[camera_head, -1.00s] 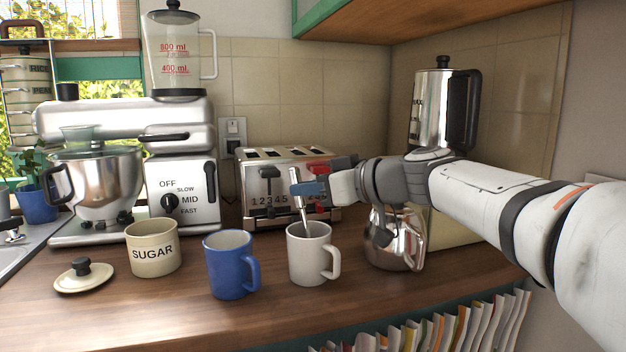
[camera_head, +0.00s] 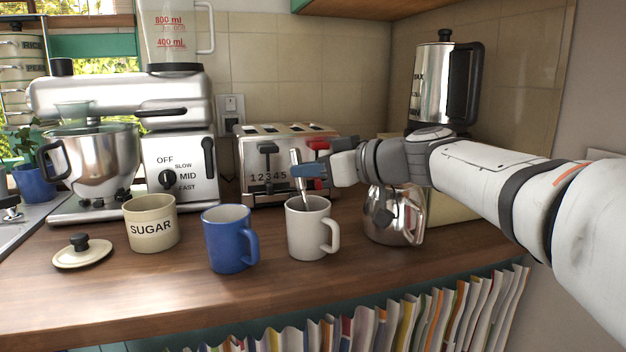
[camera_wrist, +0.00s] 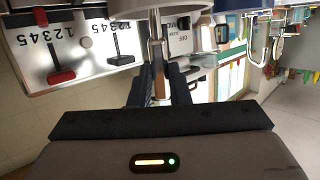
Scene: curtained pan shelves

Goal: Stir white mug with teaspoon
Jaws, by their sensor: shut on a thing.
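The white mug (camera_head: 307,236) stands upright on the wooden counter, its handle to the right. My gripper (camera_head: 302,172) is above the mug and shut on the teaspoon (camera_head: 296,163), a silver spoon held near upright. The spoon's lower end is inside the mug, and its bowl is hidden by the mug's wall. In the wrist view the spoon's shaft (camera_wrist: 157,50) rises between the dark fingers (camera_wrist: 158,85).
A blue mug (camera_head: 228,242) and a sugar pot (camera_head: 151,229) stand to the left, with a lid (camera_head: 82,254) beside them. A metal pot (camera_head: 388,222) is close on the right. The toaster (camera_head: 262,185) and stand mixer (camera_head: 180,150) are behind. The counter's front strip is clear.

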